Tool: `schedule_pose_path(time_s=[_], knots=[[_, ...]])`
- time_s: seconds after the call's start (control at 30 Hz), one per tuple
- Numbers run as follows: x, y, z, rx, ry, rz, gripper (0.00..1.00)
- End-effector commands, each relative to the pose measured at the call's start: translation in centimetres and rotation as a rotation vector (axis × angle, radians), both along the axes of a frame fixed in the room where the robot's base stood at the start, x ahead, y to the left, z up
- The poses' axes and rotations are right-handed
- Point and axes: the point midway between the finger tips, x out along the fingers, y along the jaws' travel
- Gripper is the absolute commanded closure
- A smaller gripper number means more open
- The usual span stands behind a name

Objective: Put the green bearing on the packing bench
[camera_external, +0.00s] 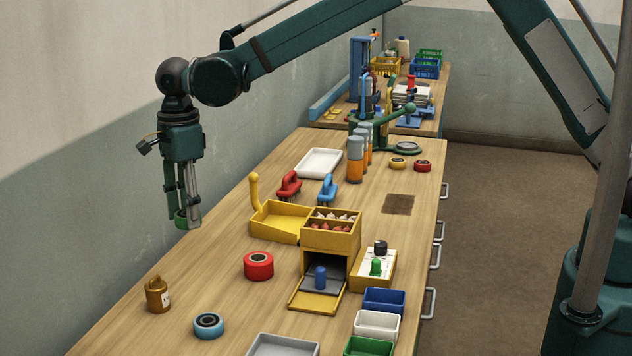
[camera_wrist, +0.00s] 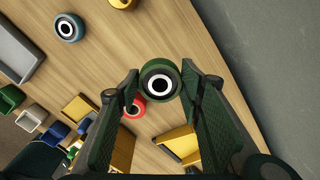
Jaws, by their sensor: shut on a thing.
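The green bearing (camera_wrist: 160,83) is a short green ring with a white inner ring and dark centre. My gripper (camera_wrist: 158,90) is shut on it, with a finger on either side. In the outside view, my gripper (camera_external: 187,222) points down and holds the green bearing (camera_external: 181,219), partly hidden by a finger, in the air at the left. A long wooden bench (camera_external: 225,270) lies below; the wrist view shows its top (camera_wrist: 120,45) beneath the bearing. A second wooden bench (camera_external: 430,105) stands behind it. No label shows which one is the packing bench.
A red roller (camera_external: 258,266), a blue bearing (camera_external: 208,325) and a brown bottle (camera_external: 157,295) stand on the near bench. Bare wood lies left of the red roller.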

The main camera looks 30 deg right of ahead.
Motion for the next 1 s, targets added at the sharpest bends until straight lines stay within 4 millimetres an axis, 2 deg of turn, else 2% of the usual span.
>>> schedule_pose_path(time_s=[0.1, 0.37, 0.67, 0.87, 1.0], knots=[[0.0, 0.0, 2.6, 0.0, 0.0, 0.0, 0.81], [0.0, 0.0, 7.4, 0.0, 0.0, 0.0, 0.81], [4.3, -4.2, 7.4, 0.0, 0.0, -0.018, 0.81], [8.1, -8.5, 7.4, 0.0, 0.0, -0.033, 0.81], [11.0, -12.2, 7.4, 0.0, 0.0, -0.045, 0.81]])
